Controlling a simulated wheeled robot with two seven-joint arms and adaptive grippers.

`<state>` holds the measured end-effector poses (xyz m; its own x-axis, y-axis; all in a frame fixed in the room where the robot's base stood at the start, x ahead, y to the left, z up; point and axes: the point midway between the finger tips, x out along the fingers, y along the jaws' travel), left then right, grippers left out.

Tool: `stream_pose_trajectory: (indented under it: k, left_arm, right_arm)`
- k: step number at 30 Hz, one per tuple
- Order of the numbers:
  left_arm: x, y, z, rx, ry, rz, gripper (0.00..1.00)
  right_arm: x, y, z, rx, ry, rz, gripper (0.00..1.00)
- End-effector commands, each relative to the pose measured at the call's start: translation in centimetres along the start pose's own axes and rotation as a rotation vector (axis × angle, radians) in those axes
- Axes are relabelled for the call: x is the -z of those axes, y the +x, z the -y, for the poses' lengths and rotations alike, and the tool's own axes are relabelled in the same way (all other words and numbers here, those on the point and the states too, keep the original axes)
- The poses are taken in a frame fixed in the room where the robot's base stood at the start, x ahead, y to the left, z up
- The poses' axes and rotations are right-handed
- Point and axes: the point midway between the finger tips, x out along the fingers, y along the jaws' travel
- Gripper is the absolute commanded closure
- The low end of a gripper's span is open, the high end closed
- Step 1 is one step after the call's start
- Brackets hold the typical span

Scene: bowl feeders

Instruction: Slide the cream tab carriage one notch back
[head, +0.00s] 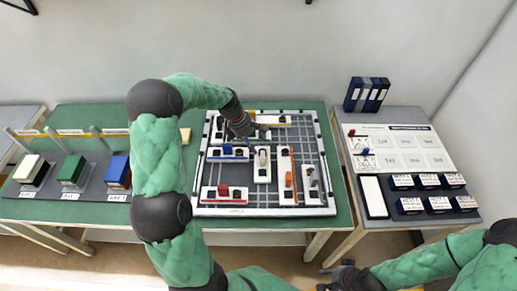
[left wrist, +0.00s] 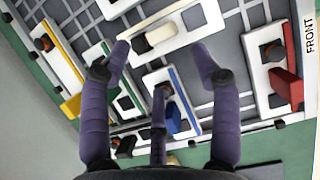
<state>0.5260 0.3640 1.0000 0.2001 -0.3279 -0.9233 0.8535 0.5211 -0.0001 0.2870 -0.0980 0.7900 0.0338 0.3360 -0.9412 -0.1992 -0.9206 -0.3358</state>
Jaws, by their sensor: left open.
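The cream tab carriage (head: 262,177) is a white block with a cream tab, near the middle of the framed board (head: 240,211). In the left wrist view its cream tab (left wrist: 161,34) lies beyond my fingertips. My left gripper (head: 262,133) is above the board, toward the back of this carriage. It is open and empty, and its spread fingers (left wrist: 162,68) appear apart from the cream tab. My right gripper (head: 340,276) is low at the front, away from the board; its finger opening is unclear.
A blue tab carriage (head: 228,152) lies left of the cream one, an orange tab carriage (head: 288,180) right, and a red tab carriage (head: 223,193) at front left. A yellow tab carriage (left wrist: 62,58) is at the back. Feeder bins (head: 117,170) stand left; a side table (head: 400,220) stands right.

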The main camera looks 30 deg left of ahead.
Motion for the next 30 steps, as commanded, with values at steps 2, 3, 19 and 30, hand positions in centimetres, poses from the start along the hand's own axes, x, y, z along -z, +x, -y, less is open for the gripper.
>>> stream_pose_trajectory:
  k: [2, 3, 19, 30]
  left_arm:
    - [0.0, -1.1, -0.1, -0.002, 0.0, 0.0, 0.37]
    - [0.0, -1.4, 0.0, -0.001, 0.0, 0.0, 0.37]
    - [0.0, -2.2, 0.0, 0.001, -0.001, 0.0, 0.37]
    - [-0.9, -4.4, 0.0, 0.0, 0.0, 0.0, 0.37]
  right_arm:
    - [0.0, 0.0, 0.0, 0.0, 0.0, 0.0, 0.6]
    - [0.0, 0.0, 0.0, 0.0, 0.0, 0.0, 0.6]
    - [0.0, 0.0, 0.0, 0.0, 0.0, 0.0, 0.6]
    - [-0.1, -2.2, 0.8, 0.0, 0.0, 0.0, 0.6]
